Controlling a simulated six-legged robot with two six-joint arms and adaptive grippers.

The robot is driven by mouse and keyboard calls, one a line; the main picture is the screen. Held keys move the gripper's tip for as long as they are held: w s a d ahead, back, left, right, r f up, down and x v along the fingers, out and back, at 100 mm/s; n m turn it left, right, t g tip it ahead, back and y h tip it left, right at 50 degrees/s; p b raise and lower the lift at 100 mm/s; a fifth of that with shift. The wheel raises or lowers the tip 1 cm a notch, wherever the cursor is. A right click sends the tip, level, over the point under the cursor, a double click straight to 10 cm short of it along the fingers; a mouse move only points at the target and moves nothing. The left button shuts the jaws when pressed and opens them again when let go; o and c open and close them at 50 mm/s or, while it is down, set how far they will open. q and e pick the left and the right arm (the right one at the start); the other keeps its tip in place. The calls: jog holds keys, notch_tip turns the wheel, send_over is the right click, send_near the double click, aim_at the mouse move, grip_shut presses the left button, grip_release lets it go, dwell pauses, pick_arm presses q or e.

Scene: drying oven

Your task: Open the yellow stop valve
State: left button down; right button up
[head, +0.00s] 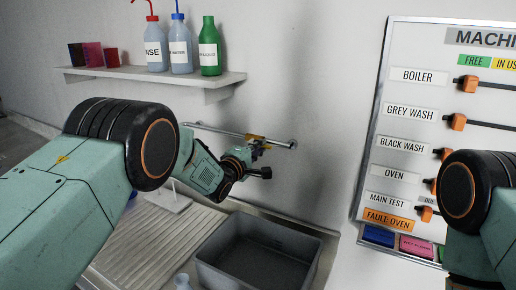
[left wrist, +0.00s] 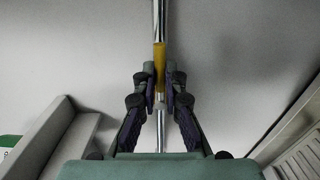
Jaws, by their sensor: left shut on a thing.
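The yellow stop valve (head: 254,138) sits on a thin metal pipe (head: 215,130) along the wall above the sink. In the left wrist view its yellow handle (left wrist: 159,62) lies in line with the pipe, which runs up the middle of the picture. My left gripper (head: 262,158) is at the valve. In the left wrist view the two fingers of the left gripper (left wrist: 160,90) are closed in on both sides of the yellow handle's lower part. The fingers hide part of the handle. My right arm shows at the right edge of the head view, but its gripper is not seen.
A shelf (head: 150,73) with several bottles is on the wall above left. A grey basin (head: 258,255) stands below the pipe, beside a ribbed drainboard (head: 150,245). A machine status board (head: 440,130) hangs at the right.

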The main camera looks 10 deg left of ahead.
pick_arm(q)
jog(key=shift+d, duration=0.15)
jog(key=c, duration=1.4)
grip_release()
jog(key=shift+d, duration=0.1)
jog(key=shift+a, duration=0.25)
jog(key=shift+v, duration=6.05)
jog(key=shift+d, duration=0.15)
